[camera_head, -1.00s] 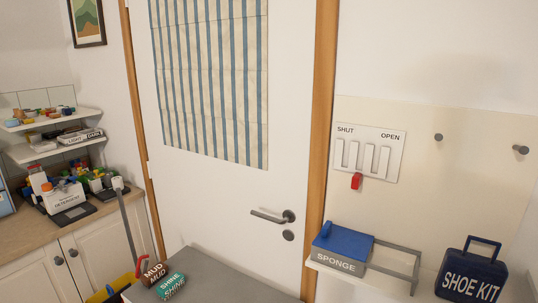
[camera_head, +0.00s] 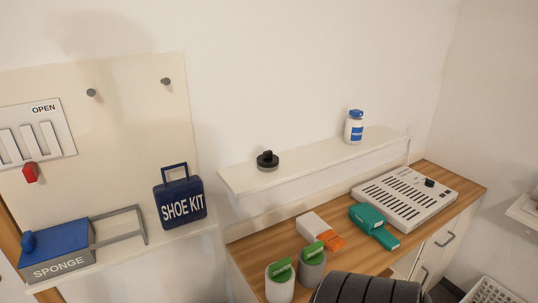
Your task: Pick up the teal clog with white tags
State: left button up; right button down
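I see no clog with white tags that I can make out in the head view. A teal object (camera_head: 372,226) with a blocky handle-like end lies on the wooden counter at the right; it does not look like a clog, and I cannot tell what it is. Neither of my grippers shows.
A shelf (camera_head: 325,159) above holds a bottle (camera_head: 354,127). A navy shoe kit (camera_head: 180,200) and sponge box (camera_head: 58,257) stand left.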

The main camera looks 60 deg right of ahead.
aim_at(369, 220)
jog(key=z, duration=2.75)
jog(key=i+l+u, duration=0.5)
jog(key=i, duration=0.25)
jog(key=l, duration=0.1)
